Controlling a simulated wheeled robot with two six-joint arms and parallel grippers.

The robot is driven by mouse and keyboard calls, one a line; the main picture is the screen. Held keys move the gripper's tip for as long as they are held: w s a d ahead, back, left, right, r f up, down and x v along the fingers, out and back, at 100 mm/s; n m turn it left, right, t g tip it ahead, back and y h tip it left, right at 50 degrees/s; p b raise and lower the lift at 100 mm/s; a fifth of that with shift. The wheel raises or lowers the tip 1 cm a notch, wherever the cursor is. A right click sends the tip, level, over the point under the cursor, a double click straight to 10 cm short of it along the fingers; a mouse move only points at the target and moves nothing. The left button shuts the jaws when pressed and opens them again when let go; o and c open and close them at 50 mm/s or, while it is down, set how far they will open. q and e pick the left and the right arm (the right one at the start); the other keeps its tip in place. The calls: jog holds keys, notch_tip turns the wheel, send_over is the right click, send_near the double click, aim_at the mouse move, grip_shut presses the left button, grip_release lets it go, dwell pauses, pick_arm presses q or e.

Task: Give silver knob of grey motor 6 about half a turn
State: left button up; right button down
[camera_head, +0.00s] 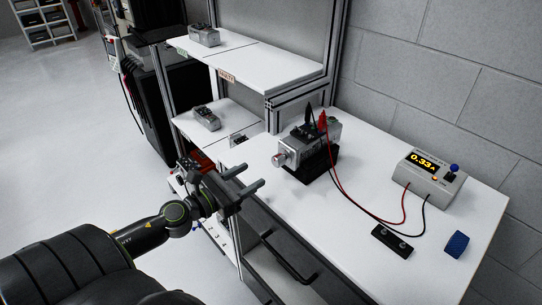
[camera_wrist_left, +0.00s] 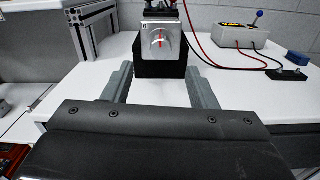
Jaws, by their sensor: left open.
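The left wrist view shows the motor's front face (camera_wrist_left: 175,54) with the knob (camera_wrist_left: 158,41), a red mark and an arc scale. My left gripper (camera_head: 251,174) is open and empty, a short way in front of the knob and apart from it. In the left wrist view its fingers (camera_wrist_left: 157,82) point toward the stand, below the knob. My right gripper is out of view.
Red and black leads run from the motor to a meter box (camera_head: 430,177) reading 0.33A. Other grey devices lie on the upper shelf (camera_head: 205,34) and lower shelf (camera_head: 206,118).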

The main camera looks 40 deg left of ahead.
aim_at(275, 162)
pick_arm(q)
jog(key=w+p, duration=0.1)
jog(key=w, duration=0.1)
jog(key=w+d+p, duration=0.1)
jog(key=w+p, duration=0.3)
jog(key=w, duration=0.1)
jog(key=shift+d+r, duration=0.1)
jog(key=shift+d, duration=0.15)
jog(key=shift+w+d, duration=0.1)
jog(key=shift+w, duration=0.35)
jog(key=shift+c, duration=0.4)
jog(key=c, duration=0.9)
jog(key=shift+n+p, duration=0.3)
jog(key=shift+n, duration=0.1)
